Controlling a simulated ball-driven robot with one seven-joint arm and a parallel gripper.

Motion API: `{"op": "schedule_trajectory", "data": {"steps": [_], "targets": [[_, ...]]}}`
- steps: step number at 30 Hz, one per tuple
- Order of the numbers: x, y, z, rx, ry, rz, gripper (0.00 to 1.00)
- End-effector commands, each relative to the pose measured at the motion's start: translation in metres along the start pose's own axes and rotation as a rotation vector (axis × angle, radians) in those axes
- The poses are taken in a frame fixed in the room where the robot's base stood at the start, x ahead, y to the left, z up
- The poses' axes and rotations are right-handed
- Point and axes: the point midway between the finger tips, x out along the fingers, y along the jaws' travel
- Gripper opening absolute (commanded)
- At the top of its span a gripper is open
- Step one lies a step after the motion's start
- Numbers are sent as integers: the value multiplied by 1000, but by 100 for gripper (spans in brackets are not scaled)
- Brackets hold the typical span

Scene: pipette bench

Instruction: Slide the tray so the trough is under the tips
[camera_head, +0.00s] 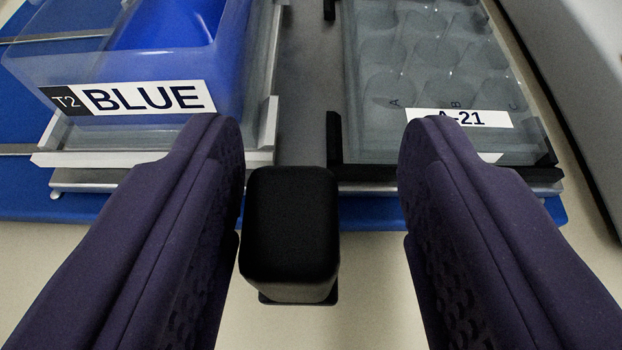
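My gripper (322,150) is open, its two purple fingers spread on either side of a black block-shaped handle (291,225). The left finger is very close to the handle; whether it touches I cannot tell. A wider gap lies between the handle and the right finger. The handle stands at the near edge of the grey metal tray (306,100). A clear trough (240,50) with blue liquid and a label reading T2 BLUE sits on the tray at the left. No pipette tips show in this view.
A clear well plate (420,90) labelled A-21 sits at the right in black corner holders (335,140). A blue base (375,215) lies under the tray. The pale bench (370,290) is clear in front. A grey body (580,60) stands at the far right.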

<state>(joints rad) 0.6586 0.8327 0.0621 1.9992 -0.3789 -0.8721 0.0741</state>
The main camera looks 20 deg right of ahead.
Motion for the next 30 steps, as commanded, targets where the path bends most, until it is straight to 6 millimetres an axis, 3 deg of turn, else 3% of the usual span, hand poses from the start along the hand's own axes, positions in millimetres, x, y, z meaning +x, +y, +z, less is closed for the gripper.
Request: {"op": "schedule_trajectory", "data": {"steps": [9, 21, 30], "targets": [[-3, -2, 0, 0, -1, -3, 49], [-68, 0, -1, -1, -1, -1, 49], [-78, 0, 1, 0, -1, -1, 49]]}}
